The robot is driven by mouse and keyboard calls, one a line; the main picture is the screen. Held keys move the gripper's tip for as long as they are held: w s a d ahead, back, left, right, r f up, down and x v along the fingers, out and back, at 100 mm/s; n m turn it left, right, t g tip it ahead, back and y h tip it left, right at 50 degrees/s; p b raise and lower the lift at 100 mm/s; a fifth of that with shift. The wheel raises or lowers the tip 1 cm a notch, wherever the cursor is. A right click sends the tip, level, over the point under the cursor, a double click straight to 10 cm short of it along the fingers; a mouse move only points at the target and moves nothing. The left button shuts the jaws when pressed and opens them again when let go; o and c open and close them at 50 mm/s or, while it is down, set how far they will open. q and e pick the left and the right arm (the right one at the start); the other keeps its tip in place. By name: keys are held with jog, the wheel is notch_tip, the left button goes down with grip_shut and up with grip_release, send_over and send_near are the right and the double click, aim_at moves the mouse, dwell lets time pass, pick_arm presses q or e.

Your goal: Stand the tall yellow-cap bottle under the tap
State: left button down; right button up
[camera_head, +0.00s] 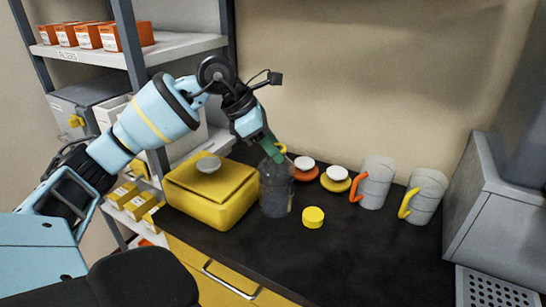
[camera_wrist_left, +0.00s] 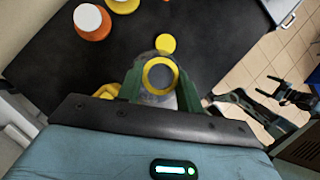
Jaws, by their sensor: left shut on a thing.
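My left gripper (camera_head: 270,150) comes down from above and is shut around the upper part of a tall, see-through dark grey bottle (camera_head: 276,192). The bottle looks upright, at or just above the black counter. In the left wrist view, the green fingers (camera_wrist_left: 160,82) flank the bottle's open yellow neck ring (camera_wrist_left: 160,75). A round yellow cap (camera_head: 313,217) lies apart on the counter, to the bottle's right; it also shows in the wrist view (camera_wrist_left: 166,43). I cannot make out a tap. Dark jointed parts at the wrist view's right may be my right gripper; its jaws are unclear.
A yellow lidded box (camera_head: 205,190) stands close left of the bottle. An orange-based piece (camera_head: 305,168) and a yellow-based piece (camera_head: 336,180), both white-topped, stand behind. Two grey jugs with orange (camera_head: 376,182) and yellow (camera_head: 424,196) handles stand right, before a grey machine (camera_head: 500,210). The front counter is clear.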

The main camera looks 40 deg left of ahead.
pick_arm(q)
jog(key=shift+w+a+r, duration=0.1)
jog(key=shift+w, duration=0.15)
jog(key=shift+f, duration=1.8)
jog(key=shift+f, duration=0.2)
jog(key=c, duration=0.9)
grip_release()
